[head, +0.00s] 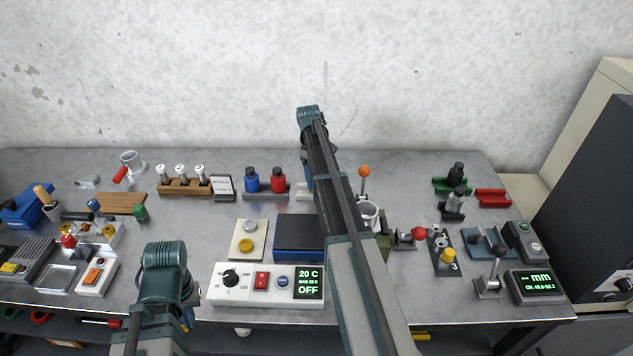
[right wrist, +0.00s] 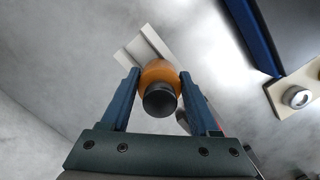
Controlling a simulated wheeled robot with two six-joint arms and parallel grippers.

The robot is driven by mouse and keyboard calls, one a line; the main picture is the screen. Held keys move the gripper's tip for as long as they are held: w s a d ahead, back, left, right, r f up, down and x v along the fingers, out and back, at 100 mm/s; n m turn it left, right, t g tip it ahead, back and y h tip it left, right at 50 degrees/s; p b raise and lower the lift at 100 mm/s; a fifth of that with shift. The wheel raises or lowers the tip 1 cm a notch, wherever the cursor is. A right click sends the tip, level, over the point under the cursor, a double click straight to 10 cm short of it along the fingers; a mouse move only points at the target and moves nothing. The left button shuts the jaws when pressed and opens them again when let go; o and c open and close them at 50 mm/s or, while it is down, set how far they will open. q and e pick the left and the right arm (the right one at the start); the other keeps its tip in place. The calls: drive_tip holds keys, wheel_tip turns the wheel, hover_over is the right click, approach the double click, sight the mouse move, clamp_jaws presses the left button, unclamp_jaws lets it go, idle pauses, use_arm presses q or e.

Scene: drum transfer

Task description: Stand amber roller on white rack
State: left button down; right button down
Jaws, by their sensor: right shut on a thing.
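The amber roller (right wrist: 152,73), with a black end cap (right wrist: 160,100), is between the blue fingers of my right gripper (right wrist: 160,82) in the right wrist view. The fingers are shut on its sides. The white rack (right wrist: 150,44) is a pale grooved block seen just past the roller; I cannot tell whether they touch. In the head view my right arm hides the roller and most of the area around it. My left gripper (head: 187,312) is low at the front left, mostly hidden by its own wrist, with its jaws unclear. It is far from the roller.
Blue and red bottles (head: 265,181) stand on a dark holder left of my right arm. A dark blue box (head: 298,236) and a control panel (head: 266,284) lie nearer. An orange-knobbed lever (head: 364,172) and a white cup (head: 369,213) are close on the right.

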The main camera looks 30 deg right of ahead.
drive_tip(key=shift+c, duration=0.6)
unclamp_jaws()
drive_tip(key=shift+f, duration=0.1)
drive_tip(key=r+p, duration=0.4)
drive_tip(key=w+r+p, duration=0.1)
drive_tip(key=r+p, duration=0.7)
drive_tip(key=shift+w+a+r, duration=0.15)
drive_tip(key=shift+w+a, duration=0.1)
drive_tip(key=shift+w, duration=0.1)
